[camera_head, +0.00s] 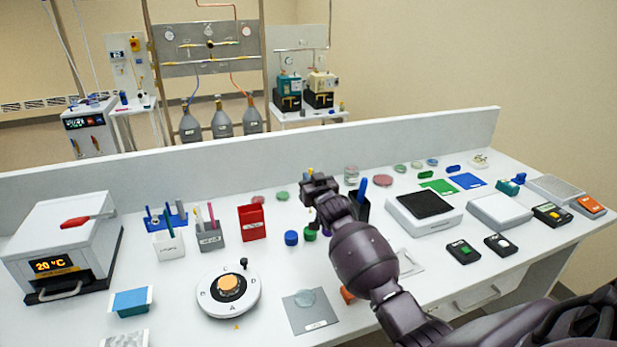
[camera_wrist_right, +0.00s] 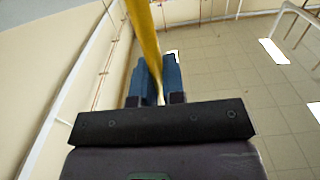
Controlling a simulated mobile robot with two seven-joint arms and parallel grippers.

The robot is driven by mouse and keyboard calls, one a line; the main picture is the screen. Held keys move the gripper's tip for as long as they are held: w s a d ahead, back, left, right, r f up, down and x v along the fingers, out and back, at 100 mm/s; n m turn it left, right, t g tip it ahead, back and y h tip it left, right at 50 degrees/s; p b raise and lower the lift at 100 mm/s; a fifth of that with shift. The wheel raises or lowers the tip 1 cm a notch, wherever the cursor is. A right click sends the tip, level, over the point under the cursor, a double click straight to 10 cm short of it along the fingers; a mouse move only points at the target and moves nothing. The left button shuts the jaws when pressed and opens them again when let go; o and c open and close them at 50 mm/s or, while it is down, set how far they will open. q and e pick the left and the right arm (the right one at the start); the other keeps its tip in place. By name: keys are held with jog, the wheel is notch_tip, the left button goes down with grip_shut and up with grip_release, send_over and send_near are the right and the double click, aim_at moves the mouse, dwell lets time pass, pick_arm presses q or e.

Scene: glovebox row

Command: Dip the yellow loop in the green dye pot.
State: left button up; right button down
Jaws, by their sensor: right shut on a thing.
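My right gripper (camera_head: 318,187) is raised over the back middle of the bench, with my right arm reaching in from the lower right. In the right wrist view its blue fingers (camera_wrist_right: 155,85) are shut on the yellow loop (camera_wrist_right: 145,35), whose thick yellow handle runs up out of the picture. In the head view only a small bit of yellow shows at the gripper. A small green pot (camera_head: 310,235) stands on the bench below the gripper, beside a blue pot (camera_head: 291,238). My forearm is close to its right side. My left gripper is not in view.
A black holder (camera_head: 362,208) with a blue stick stands just right of my gripper. A red holder (camera_head: 251,223) and a grey holder (camera_head: 210,238) stand to the left. A round dial device (camera_head: 228,304) and a grey plate (camera_head: 320,320) with a clear dish lie in front.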

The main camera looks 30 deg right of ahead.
jog(key=shift+s+f, duration=0.1)
jog(key=shift+f, duration=0.55)
notch_tip(320, 180, down, 3)
jog(key=b, duration=0.2)
jog(key=shift+r+b, duration=0.2)
jog(key=shift+b, duration=0.1)
jog(key=shift+f+b, duration=0.85)
jog(key=shift+f, duration=0.1)
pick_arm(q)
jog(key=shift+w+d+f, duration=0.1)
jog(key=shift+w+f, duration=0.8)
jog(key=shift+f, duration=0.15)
pick_arm(e)
jog(key=shift+r, duration=0.1)
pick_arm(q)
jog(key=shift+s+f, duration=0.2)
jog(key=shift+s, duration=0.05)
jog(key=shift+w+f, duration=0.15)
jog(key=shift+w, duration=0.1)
pick_arm(e)
jog(key=shift+f, duration=0.55)
pick_arm(q)
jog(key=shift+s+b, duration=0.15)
jog(key=shift+b, duration=0.15)
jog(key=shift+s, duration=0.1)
